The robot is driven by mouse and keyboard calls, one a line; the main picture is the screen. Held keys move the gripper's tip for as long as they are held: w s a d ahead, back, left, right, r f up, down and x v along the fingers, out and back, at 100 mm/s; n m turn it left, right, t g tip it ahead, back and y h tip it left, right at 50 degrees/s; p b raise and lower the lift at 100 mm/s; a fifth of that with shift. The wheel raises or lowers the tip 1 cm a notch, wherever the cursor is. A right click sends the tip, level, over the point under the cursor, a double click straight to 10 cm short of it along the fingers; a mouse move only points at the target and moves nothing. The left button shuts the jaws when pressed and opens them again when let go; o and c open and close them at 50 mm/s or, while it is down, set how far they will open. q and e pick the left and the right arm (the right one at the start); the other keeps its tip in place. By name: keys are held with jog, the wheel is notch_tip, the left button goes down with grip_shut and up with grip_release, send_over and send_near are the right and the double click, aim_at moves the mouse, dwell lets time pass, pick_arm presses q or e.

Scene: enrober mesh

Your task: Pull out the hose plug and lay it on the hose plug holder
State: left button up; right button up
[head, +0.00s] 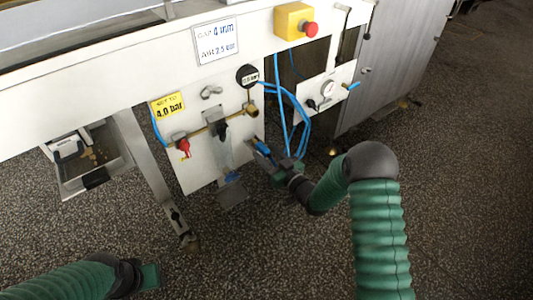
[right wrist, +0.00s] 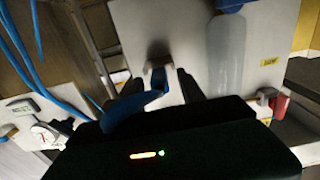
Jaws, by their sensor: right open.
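The blue hose plug (head: 262,147) is at the right edge of the white panel (head: 195,160), with blue hose running from it. My right gripper (head: 262,163) is open around or just beside the plug. In the right wrist view, the blue hose (right wrist: 140,105) runs up to a pale fitting (right wrist: 158,74) between my two dark fingers; contact cannot be told. A small grey bracket (head: 211,92) on the panel may be the hose plug holder, but I cannot be sure. My left gripper (head: 150,276) is low at the left, away from the panel; its jaws are unclear.
A clear bottle (head: 222,150) and a red-handled valve (head: 183,146) are left of the plug. Looped blue hoses (head: 303,125) hang to its right, near a second panel with a gauge (head: 328,89). A machine leg (head: 150,170) stands at left.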

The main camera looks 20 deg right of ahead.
jog(key=p+v, duration=0.6)
jog(key=v, duration=1)
jog(key=shift+s+d+p, duration=0.15)
jog(key=shift+s+p, duration=0.15)
jog(key=shift+s, duration=0.1)
